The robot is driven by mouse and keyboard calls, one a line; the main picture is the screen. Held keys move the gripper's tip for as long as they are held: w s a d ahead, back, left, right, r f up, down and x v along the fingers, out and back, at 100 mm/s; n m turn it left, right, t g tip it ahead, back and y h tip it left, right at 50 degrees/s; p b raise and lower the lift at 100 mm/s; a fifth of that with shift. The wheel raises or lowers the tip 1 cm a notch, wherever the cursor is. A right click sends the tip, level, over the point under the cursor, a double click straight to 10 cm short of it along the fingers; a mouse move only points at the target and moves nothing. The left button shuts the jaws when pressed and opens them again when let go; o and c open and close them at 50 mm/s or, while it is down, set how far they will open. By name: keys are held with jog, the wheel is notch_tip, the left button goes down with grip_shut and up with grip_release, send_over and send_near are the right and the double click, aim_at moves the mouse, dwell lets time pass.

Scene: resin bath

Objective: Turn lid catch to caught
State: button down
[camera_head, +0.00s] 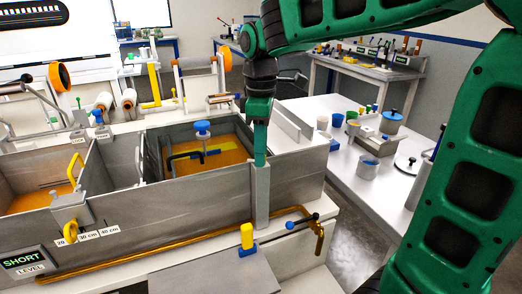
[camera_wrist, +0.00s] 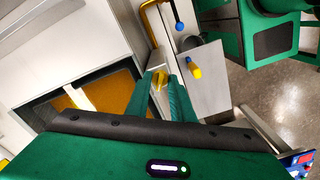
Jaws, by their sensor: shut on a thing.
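My gripper (camera_head: 260,158) reaches down to the top of a grey upright post (camera_head: 260,195) on the front wall of the resin tank, near its right end.
A yellow knob on a blue base (camera_head: 247,238) stands in front of the post. A yellow handle (camera_head: 70,232) hangs by the scale at left. A white table with cups (camera_head: 322,123) is at right.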

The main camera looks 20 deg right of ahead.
jog(key=m, duration=0.6)
jog(key=shift+w, duration=0.15)
jog(key=m, duration=0.6)
dwell(0.6)
jog(key=c, duration=1.9)
grip_release()
notch_tip(320, 180, up, 11)
jog(key=shift+f, duration=0.2)
